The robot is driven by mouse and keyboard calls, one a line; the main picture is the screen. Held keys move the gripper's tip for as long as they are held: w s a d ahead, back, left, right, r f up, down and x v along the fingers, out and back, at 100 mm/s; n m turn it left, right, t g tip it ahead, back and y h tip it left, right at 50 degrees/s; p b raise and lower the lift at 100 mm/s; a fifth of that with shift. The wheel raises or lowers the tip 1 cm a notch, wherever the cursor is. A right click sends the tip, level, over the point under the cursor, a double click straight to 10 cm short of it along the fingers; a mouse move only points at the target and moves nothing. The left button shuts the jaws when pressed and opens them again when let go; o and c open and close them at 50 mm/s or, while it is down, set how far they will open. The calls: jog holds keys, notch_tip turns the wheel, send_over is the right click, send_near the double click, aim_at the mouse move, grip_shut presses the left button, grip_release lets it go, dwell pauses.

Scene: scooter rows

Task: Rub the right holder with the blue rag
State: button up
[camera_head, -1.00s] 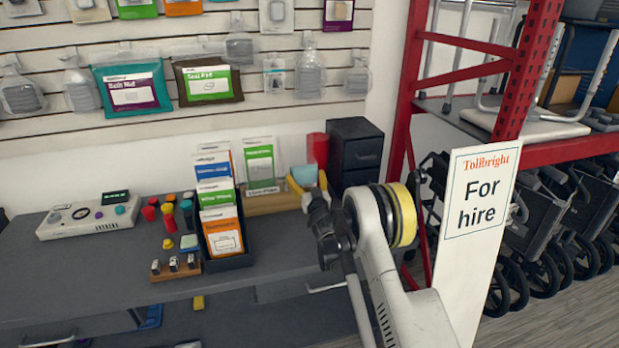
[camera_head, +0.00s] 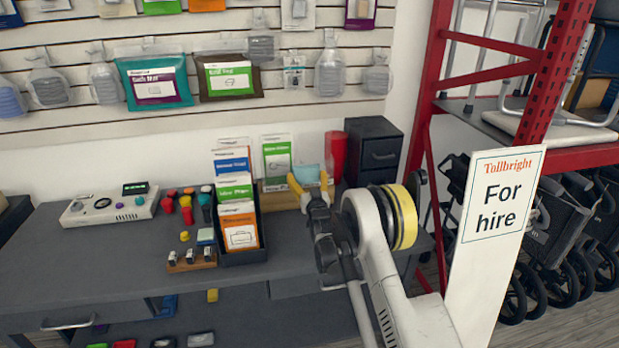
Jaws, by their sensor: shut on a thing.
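My gripper (camera_head: 310,176), with yellow fingers, is shut on the light blue rag (camera_head: 308,174), which shows between the fingertips. It is over the back right of the grey counter. Just left of it stands the right holder (camera_head: 272,187), a tan stand with a green-and-white leaflet upright in it. My gripper covers part of the stand's right side, and I cannot tell whether the rag touches it. The other holder (camera_head: 242,256), black and stepped, stands in front and to the left with several blue, green and orange leaflets.
A red object (camera_head: 336,153) and a black drawer unit (camera_head: 374,151) stand behind my gripper. Coloured small items (camera_head: 187,208) and a white device (camera_head: 110,204) lie to the left. A "For hire" sign (camera_head: 493,198) and red rack (camera_head: 545,95) are at right.

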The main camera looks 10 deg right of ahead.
jog(key=shift+a, duration=0.1)
jog(key=shift+s, duration=2.95)
jog(key=s, duration=0.3)
jog(key=shift+w, duration=0.1)
jog(key=shift+w, duration=3.35)
jog(key=shift+w, duration=1)
